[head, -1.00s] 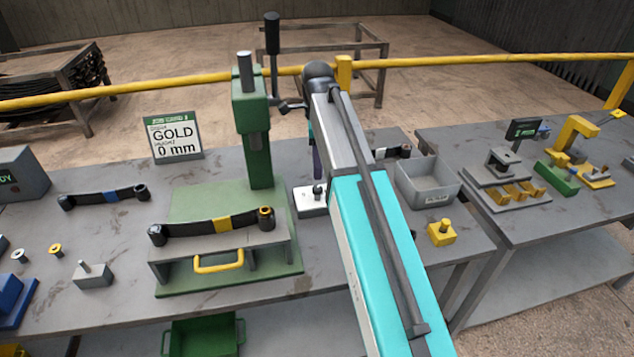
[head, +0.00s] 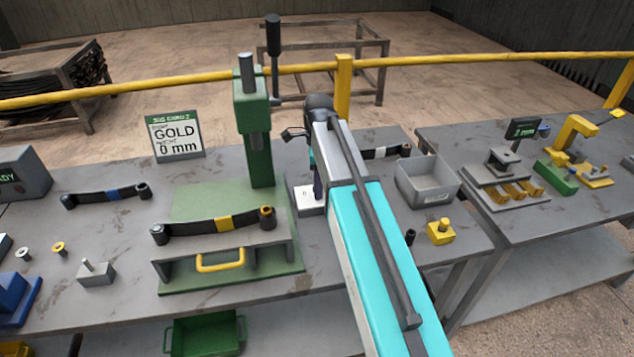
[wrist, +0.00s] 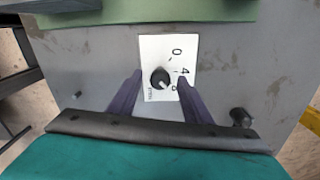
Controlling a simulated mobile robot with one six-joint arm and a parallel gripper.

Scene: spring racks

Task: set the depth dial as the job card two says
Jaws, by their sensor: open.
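The job card (head: 177,136) stands at the back of the bench and reads GOLD and 0 mm. The depth dial is a black knob (wrist: 160,77) on a white plate (wrist: 155,50) marked 0, 4 and 8. The plate also shows in the head view (head: 306,199), where my arm and finger hide the knob. The knob's pale pointer seems to face lower right, away from the 0; the exact mark is hard to tell. My gripper (wrist: 158,79) is open, with one dark finger on each side of the knob; contact cannot be seen.
The green press (head: 253,120) with a leaf spring (head: 195,230) stands left of the dial. A grey bin (head: 428,187), a yellow block (head: 441,232) and a black peg (head: 410,238) are to the right. A yellow rail (head: 480,60) runs behind the bench.

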